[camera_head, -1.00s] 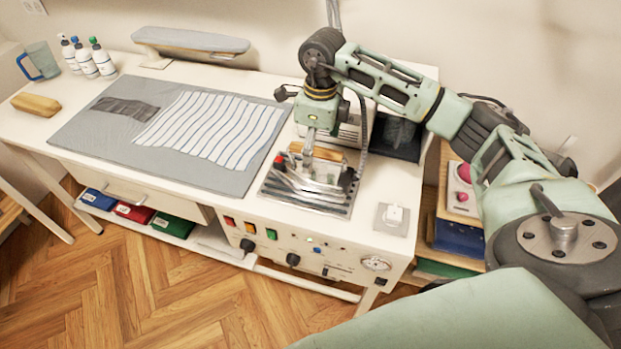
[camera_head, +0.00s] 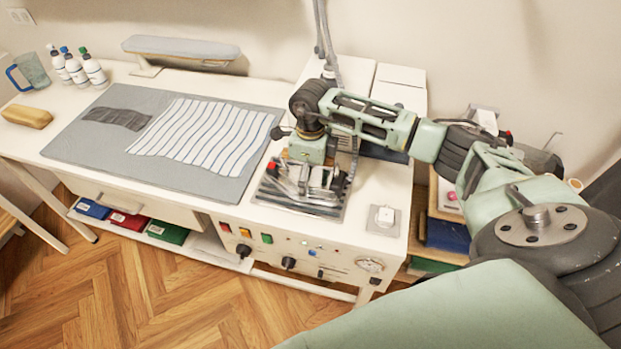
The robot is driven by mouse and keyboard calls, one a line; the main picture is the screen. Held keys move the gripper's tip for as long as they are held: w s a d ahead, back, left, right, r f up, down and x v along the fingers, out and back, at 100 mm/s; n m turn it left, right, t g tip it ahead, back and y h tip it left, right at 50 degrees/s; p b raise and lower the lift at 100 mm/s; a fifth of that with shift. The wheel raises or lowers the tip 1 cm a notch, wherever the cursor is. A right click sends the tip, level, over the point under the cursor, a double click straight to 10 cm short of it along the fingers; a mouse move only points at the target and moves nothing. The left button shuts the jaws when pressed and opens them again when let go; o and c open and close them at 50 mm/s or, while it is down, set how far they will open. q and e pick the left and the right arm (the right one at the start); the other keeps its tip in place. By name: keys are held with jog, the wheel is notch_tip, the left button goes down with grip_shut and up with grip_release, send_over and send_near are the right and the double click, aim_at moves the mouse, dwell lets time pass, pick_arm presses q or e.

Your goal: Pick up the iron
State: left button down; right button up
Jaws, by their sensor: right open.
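The iron (camera_head: 297,190) sits on a dark metal rest plate at the right part of the white work table. It has a silver body, with dark and red parts showing at its sides. My right gripper (camera_head: 307,176) points down at the iron from above, with its fingers open around or just over the handle. The gripper and wrist hide most of the handle, so I cannot tell whether the fingers touch it. My left gripper is not in view.
A grey mat (camera_head: 72,150) with striped cloth (camera_head: 205,136) lies left of the iron. A small sleeve board (camera_head: 180,48), several bottles (camera_head: 94,70) and a jug (camera_head: 31,71) stand at the back. A hose hangs behind my right wrist. A white switch box (camera_head: 384,217) sits right of the rest plate.

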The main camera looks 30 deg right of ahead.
jog(key=c, duration=2.1)
jog(key=shift+w+r, duration=0.2)
jog(key=shift+w, duration=0.05)
jog(key=shift+c, duration=0.3)
